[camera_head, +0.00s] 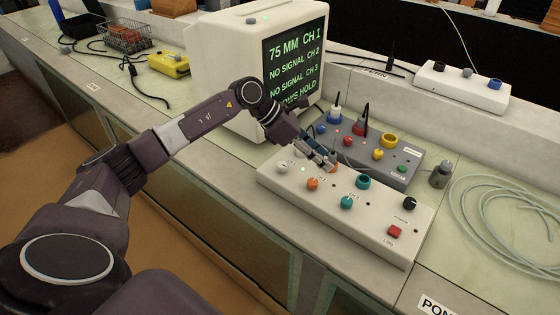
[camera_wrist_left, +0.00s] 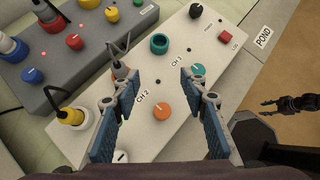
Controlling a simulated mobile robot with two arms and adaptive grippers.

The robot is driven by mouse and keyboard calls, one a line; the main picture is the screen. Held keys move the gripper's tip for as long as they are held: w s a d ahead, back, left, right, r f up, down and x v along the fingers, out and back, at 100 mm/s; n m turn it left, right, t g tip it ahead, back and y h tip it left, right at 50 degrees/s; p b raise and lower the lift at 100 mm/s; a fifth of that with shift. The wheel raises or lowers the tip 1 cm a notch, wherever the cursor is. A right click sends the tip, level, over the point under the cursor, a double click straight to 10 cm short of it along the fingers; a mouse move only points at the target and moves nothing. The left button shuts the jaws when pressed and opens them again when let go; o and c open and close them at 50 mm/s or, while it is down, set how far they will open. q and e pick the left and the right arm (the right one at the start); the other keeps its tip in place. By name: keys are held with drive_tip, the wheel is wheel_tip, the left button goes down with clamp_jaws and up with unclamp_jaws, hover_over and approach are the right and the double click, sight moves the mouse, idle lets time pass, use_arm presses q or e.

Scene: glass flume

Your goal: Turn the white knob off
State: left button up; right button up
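The white knob (camera_head: 282,167) sits at the left end of the long white control box (camera_head: 375,222), beside a small green light. In the left wrist view, the white knob (camera_wrist_left: 121,157) is at the bottom, partly hidden by a finger. My left gripper (camera_head: 322,158) is above the box, near the orange knob (camera_head: 312,184). In the wrist view, its blue-padded fingers (camera_wrist_left: 159,82) are apart with nothing held, on either side of the orange knob (camera_wrist_left: 162,111). A dark gripper, apparently my right one (camera_wrist_left: 285,104), shows at the right edge, away from the box; its opening is unclear.
The box also carries a teal knob (camera_head: 347,202), a black knob (camera_head: 409,203), a red button (camera_head: 394,232) and plugged cables. A grey box (camera_head: 402,177) with colored plugs stands behind. A white monitor (camera_head: 230,65) reads "75 MM CH 1". Coiled tubing (camera_head: 500,225) lies right.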

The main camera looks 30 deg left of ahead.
sight(282, 164)
use_arm(q)
drive_tip(key=s+a+g+y, duration=0.2)
drive_tip(key=s+a+y, duration=0.15)
drive_tip(key=a, duration=1.05)
drive_tip(key=shift+y, duration=0.35)
drive_tip(key=p+x, duration=0.1)
drive_tip(key=x, duration=0.7)
drive_tip(key=shift+w+a, duration=0.1)
drive_tip(key=shift+a, duration=0.05)
drive_tip(key=shift+r, duration=0.1)
drive_tip(key=shift+c, duration=0.7)
clamp_jaws()
